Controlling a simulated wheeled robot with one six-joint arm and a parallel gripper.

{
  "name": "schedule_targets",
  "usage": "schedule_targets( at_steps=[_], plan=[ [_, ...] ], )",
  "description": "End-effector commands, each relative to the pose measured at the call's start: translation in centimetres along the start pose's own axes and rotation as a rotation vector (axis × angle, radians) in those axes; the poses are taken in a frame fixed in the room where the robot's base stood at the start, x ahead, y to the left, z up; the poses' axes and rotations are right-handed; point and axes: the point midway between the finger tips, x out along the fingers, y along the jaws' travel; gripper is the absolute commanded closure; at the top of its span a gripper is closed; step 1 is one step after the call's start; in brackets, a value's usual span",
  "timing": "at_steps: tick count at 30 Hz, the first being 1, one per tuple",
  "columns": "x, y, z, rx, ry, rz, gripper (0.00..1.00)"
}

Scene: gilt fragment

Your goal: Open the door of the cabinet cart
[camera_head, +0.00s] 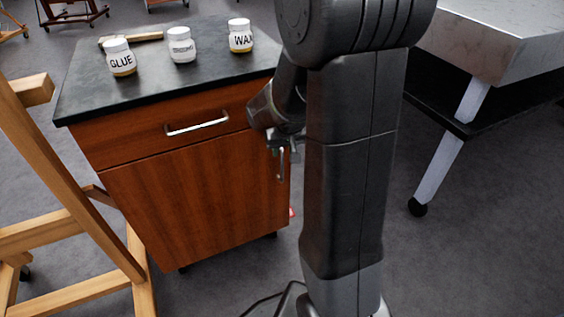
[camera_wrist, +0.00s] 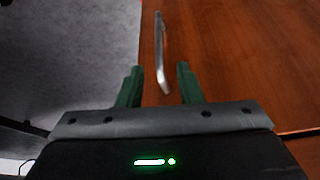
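The cabinet cart (camera_head: 190,190) has a reddish wood body and a dark top. Its door (camera_head: 200,205) sits below a drawer and looks shut. The door's vertical metal handle (camera_head: 281,163) is near the door's right edge. My gripper (camera_head: 290,150) is close to this handle in the head view, partly hidden by my arm. In the wrist view my gripper (camera_wrist: 158,85) is open, with two green fingers apart. The door handle (camera_wrist: 160,55) shows ahead of and between the fingers, its lower end near the fingertips. I cannot tell whether they touch it.
Jars, including a glue jar (camera_head: 121,58) and a wax jar (camera_head: 240,36), stand on the cart top. The drawer has a horizontal handle (camera_head: 197,124). A wooden easel (camera_head: 70,180) stands close at left. A pale-topped table (camera_head: 500,40) is at right. Grey floor (camera_head: 470,260) is clear at lower right.

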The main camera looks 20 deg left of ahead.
Motion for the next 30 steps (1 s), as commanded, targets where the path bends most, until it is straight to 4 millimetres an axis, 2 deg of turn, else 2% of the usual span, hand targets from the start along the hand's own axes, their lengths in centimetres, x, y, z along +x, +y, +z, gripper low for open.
schedule_targets(
  at_steps=[1,3,9,14,22,23,27,28,30],
  plan=[
    [1.6,0.0,0.2,0.000,-0.004,0.001,0.67],
    [2.9,0.0,0.2,0.000,-0.003,0.001,0.67],
    [5.6,0.0,0.1,0.000,-0.001,0.000,0.67],
    [6.4,0.0,0.0,0.000,0.000,0.000,0.67],
    [6.5,0.0,0.0,0.000,0.000,0.000,0.67],
    [6.5,0.0,0.0,0.000,0.000,0.000,0.69],
    [6.5,0.0,0.0,-0.001,0.000,0.000,0.97],
    [6.5,0.0,0.0,-0.001,0.000,0.000,1.00],
    [6.5,0.0,0.0,0.000,0.000,0.000,1.00]
  ],
)
